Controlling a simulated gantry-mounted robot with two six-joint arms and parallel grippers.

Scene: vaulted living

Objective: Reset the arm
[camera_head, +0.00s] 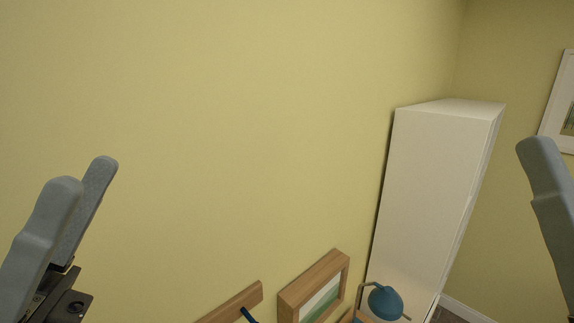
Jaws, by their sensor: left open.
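My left gripper (84,175) is at the lower left of the head view. Its two grey fingers point up and stand slightly apart, with nothing between them. Part of my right gripper (546,190) comes in at the right edge. Only one grey finger of it shows, so its opening is out of the picture. Neither gripper visibly touches anything.
A plain yellow wall (240,120) fills most of the view. A tall white cabinet (430,180) stands at the right. Below are a wood-framed picture (313,287), a wooden rail (235,304) and a blue lamp (385,302). Another framed picture (556,100) hangs at far right.

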